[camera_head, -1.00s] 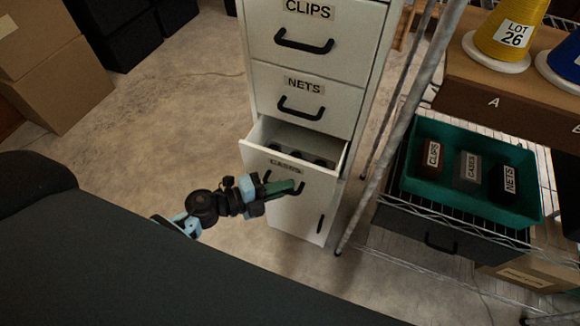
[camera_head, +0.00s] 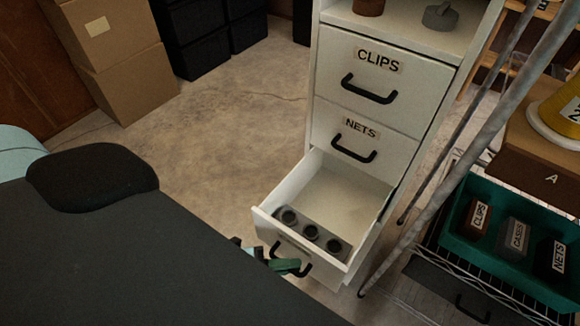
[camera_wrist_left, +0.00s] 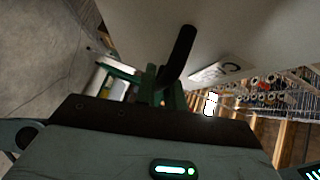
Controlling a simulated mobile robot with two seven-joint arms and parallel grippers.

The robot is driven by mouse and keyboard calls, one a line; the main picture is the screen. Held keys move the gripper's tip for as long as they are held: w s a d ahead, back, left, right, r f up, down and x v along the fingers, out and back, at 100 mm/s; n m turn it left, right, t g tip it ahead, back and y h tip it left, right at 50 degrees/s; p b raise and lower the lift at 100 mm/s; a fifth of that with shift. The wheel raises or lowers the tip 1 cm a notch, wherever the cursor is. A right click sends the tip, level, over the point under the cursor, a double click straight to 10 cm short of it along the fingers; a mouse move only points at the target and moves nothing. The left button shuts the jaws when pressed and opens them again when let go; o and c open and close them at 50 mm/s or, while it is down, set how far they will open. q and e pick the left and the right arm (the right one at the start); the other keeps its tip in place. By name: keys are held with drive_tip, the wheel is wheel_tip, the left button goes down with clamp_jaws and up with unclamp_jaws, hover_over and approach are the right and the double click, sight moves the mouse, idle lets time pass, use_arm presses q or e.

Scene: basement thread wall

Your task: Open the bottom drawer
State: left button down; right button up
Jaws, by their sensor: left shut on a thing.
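The white cabinet has a drawer labelled CLIPS (camera_head: 372,75), a drawer labelled NETS (camera_head: 362,140) below it, and an open bottom drawer (camera_head: 335,192). The bottom drawer is pulled well out, and several dark round pieces (camera_head: 311,232) lie near its front. Its black handle (camera_head: 292,262) also shows in the left wrist view (camera_wrist_left: 181,52). My left gripper (camera_head: 283,265) is shut on this handle, with its green fingers around it. Most of the left arm is hidden behind my dark body. My right gripper is not in view.
A wire rack with a green bin (camera_head: 470,236) of labelled blocks stands close to the right of the cabinet, its metal post (camera_head: 465,140) near the drawer. Cardboard boxes (camera_head: 125,70) and black bins (camera_head: 205,40) stand at the back left. The floor left of the cabinet is clear.

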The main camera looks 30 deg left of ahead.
use_arm(q)
drive_tip(key=c, duration=1.8)
unclamp_jaws()
drive_tip(key=shift+o, duration=0.2)
drive_tip(key=shift+a, duration=0.1)
drive_tip(key=b+v, duration=0.1)
drive_tip(key=v, duration=0.6)
drive_tip(key=shift+s+a, duration=0.25)
drive_tip(key=shift+a, duration=0.05)
drive_tip(key=shift+r, duration=0.15)
